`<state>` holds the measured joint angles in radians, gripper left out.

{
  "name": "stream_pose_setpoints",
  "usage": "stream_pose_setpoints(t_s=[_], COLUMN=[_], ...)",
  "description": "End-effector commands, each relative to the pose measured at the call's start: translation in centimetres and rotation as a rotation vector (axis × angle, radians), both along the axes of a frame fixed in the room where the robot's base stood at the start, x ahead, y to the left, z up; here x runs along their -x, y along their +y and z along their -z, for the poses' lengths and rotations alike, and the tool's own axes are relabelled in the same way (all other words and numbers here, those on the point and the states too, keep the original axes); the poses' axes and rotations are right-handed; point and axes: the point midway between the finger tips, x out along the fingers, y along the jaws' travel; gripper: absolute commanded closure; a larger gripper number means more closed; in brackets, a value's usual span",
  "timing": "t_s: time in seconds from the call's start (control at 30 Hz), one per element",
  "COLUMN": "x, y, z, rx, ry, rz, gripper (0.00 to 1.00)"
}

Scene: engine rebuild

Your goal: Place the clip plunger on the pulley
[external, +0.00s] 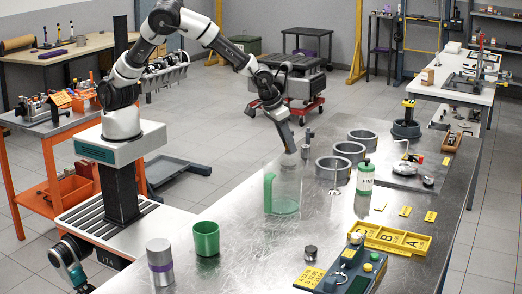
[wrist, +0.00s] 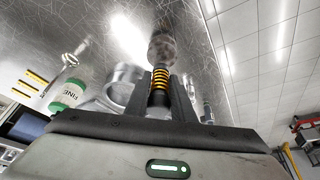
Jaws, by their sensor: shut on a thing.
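My gripper (wrist: 161,92) is shut on the clip plunger (wrist: 159,80), a slim part with a yellow-and-black coiled section and a blurred grey rounded end beyond the fingertips. In the external view my gripper (external: 289,146) points down over the metal bench, just above or behind the clear jug; I cannot tell which. The held part is hard to make out there. A dark round part (external: 406,130) with a yellow-topped post stands at the bench's far right; it may be the pulley, but I cannot tell for sure.
A clear jug with a green handle (external: 268,192) is close below my gripper. Several metal rings (external: 333,170) and a white-and-green jar (external: 365,180) stand to its right. A green cup (external: 206,238), a grey cylinder (external: 160,262) and a yellow tray (external: 392,238) are nearer the front.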

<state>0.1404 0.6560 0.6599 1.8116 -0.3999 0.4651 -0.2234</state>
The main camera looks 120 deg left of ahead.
Motion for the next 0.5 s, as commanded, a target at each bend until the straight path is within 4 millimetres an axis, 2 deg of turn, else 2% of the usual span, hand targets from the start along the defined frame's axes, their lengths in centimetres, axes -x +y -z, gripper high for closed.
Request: stream_pose_setpoints(t_s=[0.03,0.17,0.5], x=[0.1,0.1,0.0], y=[0.0,0.0,0.0], z=[0.9,2.7,3.1], rx=[0.001,0.001,0.001], ry=[0.004,0.003,0.001], rz=[-0.001,-0.002,0.0], gripper=[1.0,1.0,1.0])
